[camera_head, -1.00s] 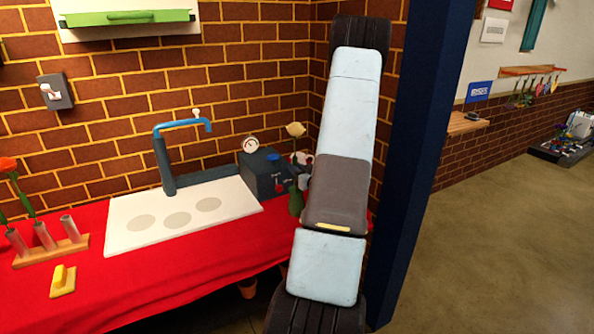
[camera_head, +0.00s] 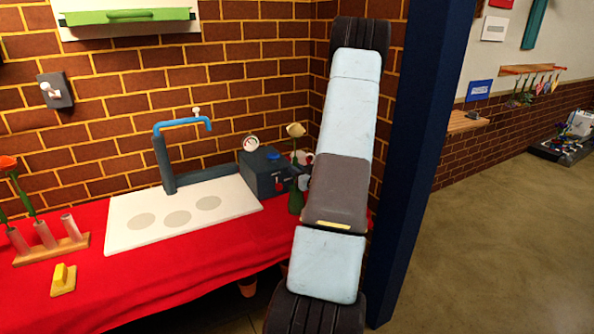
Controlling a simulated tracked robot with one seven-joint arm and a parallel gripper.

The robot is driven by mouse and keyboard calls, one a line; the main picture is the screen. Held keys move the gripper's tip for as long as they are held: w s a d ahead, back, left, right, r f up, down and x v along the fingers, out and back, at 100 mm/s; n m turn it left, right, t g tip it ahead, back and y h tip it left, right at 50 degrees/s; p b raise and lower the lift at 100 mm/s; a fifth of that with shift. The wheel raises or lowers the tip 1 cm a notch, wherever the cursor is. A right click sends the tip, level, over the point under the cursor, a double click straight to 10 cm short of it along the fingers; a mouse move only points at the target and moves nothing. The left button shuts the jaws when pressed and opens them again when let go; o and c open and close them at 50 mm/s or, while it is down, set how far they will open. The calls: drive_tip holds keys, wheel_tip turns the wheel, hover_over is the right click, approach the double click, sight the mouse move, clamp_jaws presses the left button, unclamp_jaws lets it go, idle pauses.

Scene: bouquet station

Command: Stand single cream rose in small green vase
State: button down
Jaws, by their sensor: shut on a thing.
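The cream rose (camera_head: 296,130) shows its pale head above my gripper, beside the dark box, with its stem roughly upright. My gripper (camera_head: 303,178) is mostly hidden behind my own arm; the visible part is at the rose's stem and is shut on the rose. The small green vase (camera_head: 295,202) stands on the red cloth directly below the gripper, partly covered by my arm. Whether the stem's lower end is inside the vase cannot be told.
A dark box with a gauge (camera_head: 265,172) stands close left of the vase. A white sink board (camera_head: 180,215) with a blue tap (camera_head: 182,124) lies further left. A wooden rack (camera_head: 52,250) with tubes and a yellow-handled block (camera_head: 63,279) are at far left. A blue post (camera_head: 416,150) stands right of my arm.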

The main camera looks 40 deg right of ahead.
drive_tip(key=c, duration=1)
unclamp_jaws()
drive_tip(key=shift+s, duration=0.1)
drive_tip(key=s+a, duration=0.1)
drive_tip(key=s, duration=1.2)
drive_tip(key=shift+s+a, duration=0.25)
drive_tip(key=shift+a, duration=0.1)
